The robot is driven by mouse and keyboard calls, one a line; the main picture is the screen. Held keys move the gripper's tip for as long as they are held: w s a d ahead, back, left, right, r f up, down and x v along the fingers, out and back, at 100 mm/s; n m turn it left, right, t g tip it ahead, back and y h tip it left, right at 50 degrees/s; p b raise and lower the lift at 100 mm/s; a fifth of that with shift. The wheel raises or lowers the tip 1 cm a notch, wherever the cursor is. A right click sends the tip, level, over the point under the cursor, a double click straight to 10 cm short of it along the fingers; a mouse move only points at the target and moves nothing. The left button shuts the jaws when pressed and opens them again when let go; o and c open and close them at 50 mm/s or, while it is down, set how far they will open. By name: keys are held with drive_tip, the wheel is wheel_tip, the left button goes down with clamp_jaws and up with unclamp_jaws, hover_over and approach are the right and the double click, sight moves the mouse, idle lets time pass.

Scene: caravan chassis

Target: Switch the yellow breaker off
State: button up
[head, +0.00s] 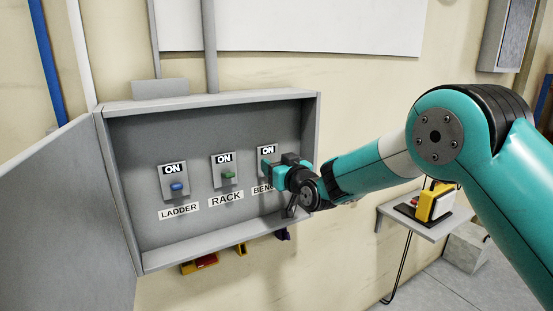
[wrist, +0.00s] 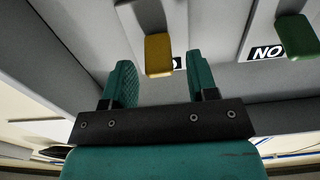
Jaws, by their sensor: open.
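The yellow breaker's lever (wrist: 158,52) shows in the wrist view, beyond and between my fingertips, with no clear contact visible. In the head view my gripper hides that lever at the rightmost breaker, labelled "BEN…", whose ON sign (head: 267,151) is visible above. My gripper (head: 272,170) is inside the right part of the grey breaker box (head: 207,102). The wrist view shows my gripper (wrist: 160,78) open and empty, its two teal fingers on either side of the lever.
The green RACK breaker (head: 228,175) is left of my gripper, and the blue LADDER breaker (head: 177,187) is farther left; both show ON. The box's open door (head: 70,210) is at left. Small coloured items (head: 200,263) hang below. A shelf (head: 425,222) stands right.

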drive_tip(key=shift+w+a, duration=0.1)
drive_tip(key=shift+w, duration=0.1)
drive_tip(key=c, duration=0.9)
drive_tip(key=shift+f, duration=0.1)
